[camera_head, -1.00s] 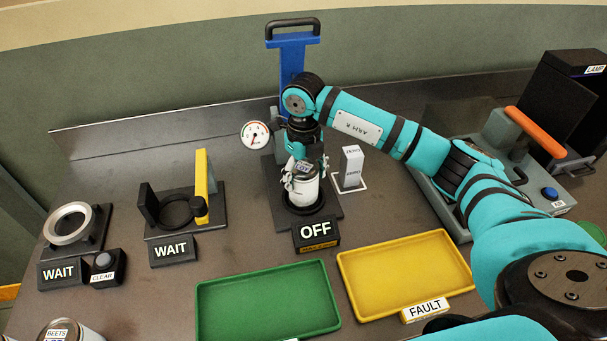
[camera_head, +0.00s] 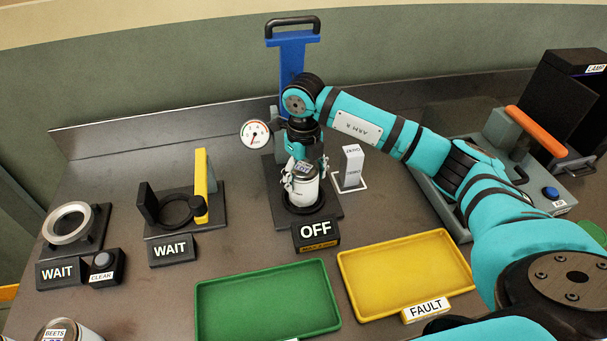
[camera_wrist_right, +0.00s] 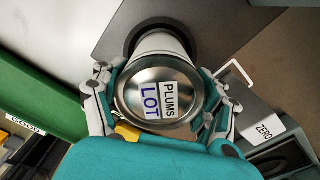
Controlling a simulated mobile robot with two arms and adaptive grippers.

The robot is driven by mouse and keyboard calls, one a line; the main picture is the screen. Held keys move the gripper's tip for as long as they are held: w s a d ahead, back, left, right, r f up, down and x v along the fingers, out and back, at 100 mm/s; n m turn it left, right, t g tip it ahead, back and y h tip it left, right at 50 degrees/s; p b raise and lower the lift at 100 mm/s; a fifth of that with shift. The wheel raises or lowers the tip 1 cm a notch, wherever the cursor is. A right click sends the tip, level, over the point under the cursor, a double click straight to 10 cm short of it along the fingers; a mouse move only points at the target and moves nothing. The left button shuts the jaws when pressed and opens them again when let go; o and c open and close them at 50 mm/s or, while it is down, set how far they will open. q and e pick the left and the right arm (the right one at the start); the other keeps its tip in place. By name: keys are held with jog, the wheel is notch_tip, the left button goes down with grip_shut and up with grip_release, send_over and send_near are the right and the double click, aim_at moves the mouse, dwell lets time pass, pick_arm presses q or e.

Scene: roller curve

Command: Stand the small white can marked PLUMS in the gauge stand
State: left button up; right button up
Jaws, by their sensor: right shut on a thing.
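The small white can (camera_head: 305,191) has a silver lid, and in the right wrist view its lid (camera_wrist_right: 158,96) reads PLUMS LOT. My right gripper (camera_head: 303,178) is shut on it, with a finger on either side of the can. The can is upright over the dark round seat of the gauge stand (camera_head: 334,207), which has a dial (camera_head: 255,133) and a blue column (camera_head: 291,60). I cannot tell whether the can's base rests on the seat. My left gripper is out of view.
A white block (camera_head: 352,166) stands right of the gauge stand, and an OFF sign (camera_head: 316,231) is in front. A green tray (camera_head: 215,315) and a yellow FAULT tray (camera_head: 462,262) lie nearer. A BEETS can (camera_head: 60,331) is at the lower left. Two WAIT stations stand left.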

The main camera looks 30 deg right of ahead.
jog(key=o, duration=1.6)
jog(key=shift+r, duration=0.15)
jog(key=shift+r+p, duration=2.65)
jog(key=shift+r, duration=1.75)
jog(key=shift+s+f, duration=0.1)
